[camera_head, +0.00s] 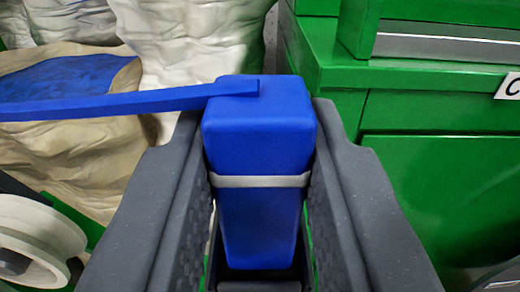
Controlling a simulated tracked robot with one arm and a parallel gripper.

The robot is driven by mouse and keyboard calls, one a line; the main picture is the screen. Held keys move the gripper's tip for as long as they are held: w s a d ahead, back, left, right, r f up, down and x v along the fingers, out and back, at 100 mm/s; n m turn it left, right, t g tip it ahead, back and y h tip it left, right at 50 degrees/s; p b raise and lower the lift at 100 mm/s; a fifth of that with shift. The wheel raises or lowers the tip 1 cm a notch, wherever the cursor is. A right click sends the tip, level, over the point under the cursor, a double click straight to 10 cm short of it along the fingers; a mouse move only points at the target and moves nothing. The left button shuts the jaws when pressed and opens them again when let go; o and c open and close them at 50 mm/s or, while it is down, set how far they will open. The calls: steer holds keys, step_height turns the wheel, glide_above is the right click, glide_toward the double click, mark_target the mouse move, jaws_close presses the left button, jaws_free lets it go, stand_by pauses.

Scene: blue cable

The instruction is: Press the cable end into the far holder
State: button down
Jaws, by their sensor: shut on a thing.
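My gripper (262,165) has two dark grey jaws that reach up from the bottom of the picture. It is shut on a blue block-shaped cable end (262,225) with a light grey band around it. The blue cable (120,103) runs from the top of the cable end to the left edge of the picture. I cannot make out a holder for sure in this view.
A green cabinet or machine (430,120) with a grey metal strip stands close on the right. White and tan sacks (90,150), one with blue content, lie on the left. A white round wheel-like part (40,240) is at the lower left.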

steer(key=shift+f+b, duration=0.45)
steer(key=shift+f, duration=0.55)
stand_by(0.6)
steer(key=c, duration=1.1)
jaws_free()
steer(key=shift+c, duration=0.2)
steer(key=s+b, duration=0.1)
steer(key=s, duration=0.7)
steer(key=shift+d+r, duration=0.1)
